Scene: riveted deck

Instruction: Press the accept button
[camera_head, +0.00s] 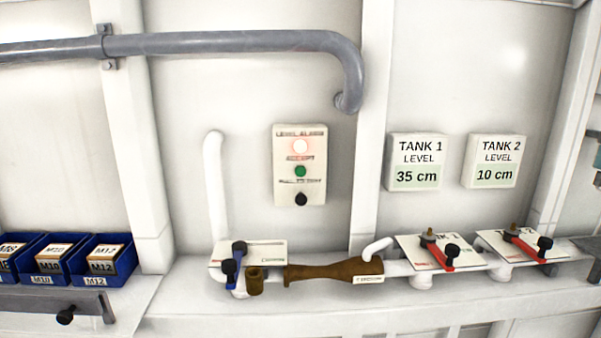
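The accept button is a small round green button (300,171) on a pale upright alarm panel (284,186) on the back wall. Small blurred lettering above it seems to read "accept". Nothing covers the green button. My gripper is not in view.
A grey pipe (230,43) bends down right of the panel. Below run white pipework with a blue-handled valve (235,262), a brown fitting (330,271) and two red-handled valves (436,250) (525,244). Tank signs (417,162) (496,161) hang right; blue bins (107,262) stand left.

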